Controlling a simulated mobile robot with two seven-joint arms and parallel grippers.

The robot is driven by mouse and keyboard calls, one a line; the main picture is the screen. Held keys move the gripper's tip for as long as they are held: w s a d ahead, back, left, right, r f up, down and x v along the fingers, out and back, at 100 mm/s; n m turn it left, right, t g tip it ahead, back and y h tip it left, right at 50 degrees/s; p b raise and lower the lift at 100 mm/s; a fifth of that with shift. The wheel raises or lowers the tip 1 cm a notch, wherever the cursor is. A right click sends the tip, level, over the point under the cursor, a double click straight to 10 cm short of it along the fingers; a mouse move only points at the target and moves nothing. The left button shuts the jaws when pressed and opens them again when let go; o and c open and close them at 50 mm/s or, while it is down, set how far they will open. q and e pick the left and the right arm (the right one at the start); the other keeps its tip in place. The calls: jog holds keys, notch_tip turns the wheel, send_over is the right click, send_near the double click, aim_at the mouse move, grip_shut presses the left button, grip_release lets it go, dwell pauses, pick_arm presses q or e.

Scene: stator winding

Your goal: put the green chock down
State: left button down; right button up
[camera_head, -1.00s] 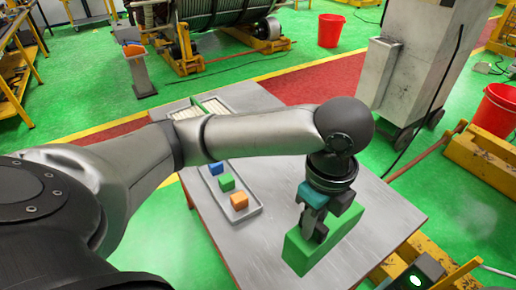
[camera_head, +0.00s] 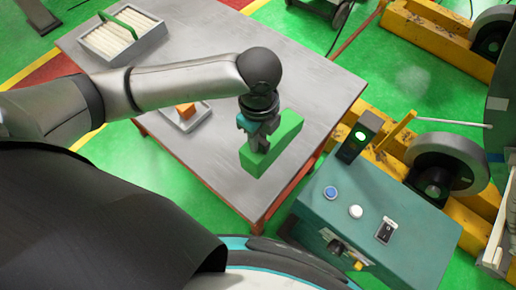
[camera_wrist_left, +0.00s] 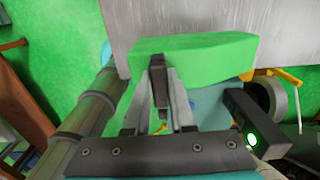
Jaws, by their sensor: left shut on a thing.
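The green chock (camera_head: 288,131) is a long wedge-shaped block. In the head view it is at the near right part of the grey table (camera_head: 240,196), close to the right edge. My left gripper (camera_head: 258,138) is shut on it from above, at its nearer end. In the left wrist view the chock (camera_wrist_left: 205,55) lies across the tips of the gripper's fingers (camera_wrist_left: 163,85), with the table top (camera_wrist_left: 190,18) behind it. I cannot tell whether its underside touches the table. My right gripper is not in view.
A box of white rods (camera_head: 120,35) is at the far left. A teal control box (camera_head: 380,235) with a lit green lamp stands off the near right edge.

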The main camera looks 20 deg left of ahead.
aim_at(258, 152)
pick_arm(q)
jog(key=shift+f+b, duration=0.3)
jog(key=shift+f, duration=2.85)
jog(key=c, duration=0.8)
grip_release()
jog(key=shift+f, duration=0.1)
jog(key=shift+o, duration=0.2)
notch_tip(258, 152, up, 12)
jog(key=shift+r+p, duration=0.2)
jog(key=shift+p, duration=0.3)
